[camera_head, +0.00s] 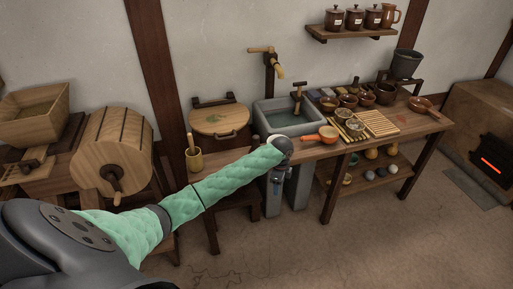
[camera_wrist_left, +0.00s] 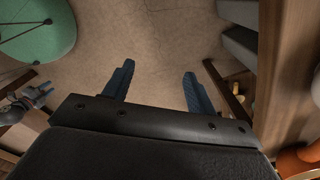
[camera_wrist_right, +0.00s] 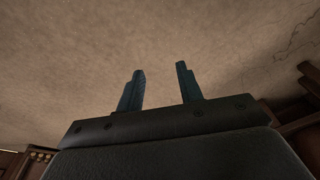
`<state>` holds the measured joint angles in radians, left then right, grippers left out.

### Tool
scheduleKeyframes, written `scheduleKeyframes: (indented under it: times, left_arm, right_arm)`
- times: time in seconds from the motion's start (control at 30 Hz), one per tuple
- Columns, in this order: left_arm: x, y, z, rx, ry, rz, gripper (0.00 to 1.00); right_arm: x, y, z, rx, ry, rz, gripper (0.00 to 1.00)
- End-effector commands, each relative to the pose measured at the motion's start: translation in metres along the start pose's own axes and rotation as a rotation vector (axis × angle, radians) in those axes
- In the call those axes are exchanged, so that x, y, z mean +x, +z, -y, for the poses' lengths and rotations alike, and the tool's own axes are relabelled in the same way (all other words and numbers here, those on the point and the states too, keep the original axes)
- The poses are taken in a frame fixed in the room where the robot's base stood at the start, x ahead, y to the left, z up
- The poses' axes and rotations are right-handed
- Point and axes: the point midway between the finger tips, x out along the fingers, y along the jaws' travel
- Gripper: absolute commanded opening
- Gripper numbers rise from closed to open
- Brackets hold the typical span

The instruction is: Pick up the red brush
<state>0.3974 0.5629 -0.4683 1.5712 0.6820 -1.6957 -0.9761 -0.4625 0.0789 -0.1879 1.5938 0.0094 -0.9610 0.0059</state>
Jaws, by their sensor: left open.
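I cannot pick out a red brush for certain. The nearest match in colour is an orange-red round thing with a handle (camera_head: 328,133), lying at the front edge of the workbench (camera_head: 345,146) before the sink; its kind is too small to tell. An orange-red surface (camera_wrist_left: 298,163) also shows at the lower right of the left wrist view. My left gripper (camera_head: 277,184) points down in front of the bench, below its top; in the left wrist view (camera_wrist_left: 158,70) its fingers are apart and empty. My right gripper (camera_wrist_right: 160,68) is open and empty over bare floor.
The bench holds a grey sink (camera_head: 286,120), a slatted wooden rack (camera_head: 379,123), several brown bowls and a dark bucket (camera_head: 406,64). A lower shelf carries small round things. A wooden drum (camera_head: 112,155) stands left, a glowing stove (camera_head: 485,125) right. The floor in front is clear.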

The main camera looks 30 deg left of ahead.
Motion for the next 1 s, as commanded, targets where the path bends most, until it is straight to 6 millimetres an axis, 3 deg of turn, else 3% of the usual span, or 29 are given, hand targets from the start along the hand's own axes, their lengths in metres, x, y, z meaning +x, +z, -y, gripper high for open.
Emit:
scheduleKeyframes:
  times: [0.03,0.2,0.4,0.5,0.67,1.0]
  left_arm:
    - [-0.022,0.018,0.023,0.012,-0.005,0.011,0.57]
    - [-0.08,0.071,0.082,0.066,-0.004,0.021,0.57]
    - [-0.136,0.122,0.126,0.104,-0.006,0.019,0.57]
    - [-0.152,0.137,0.137,0.113,-0.008,0.016,0.57]
    - [-0.16,0.147,0.143,0.119,-0.007,0.012,0.57]
    - [-0.137,0.148,0.144,0.119,-0.009,0.012,0.57]
  right_arm:
    - [0.006,0.006,-0.002,-0.001,0.002,0.004,0.36]
    - [0.033,0.027,-0.009,-0.004,0.01,0.001,0.36]
    - [0.055,0.047,-0.015,-0.006,0.016,-0.003,0.36]
    - [0.061,0.053,-0.017,-0.006,0.018,-0.004,0.36]
    - [0.066,0.059,-0.019,-0.007,0.02,-0.005,0.36]
    - [0.082,0.072,-0.026,-0.014,0.028,-0.017,0.36]
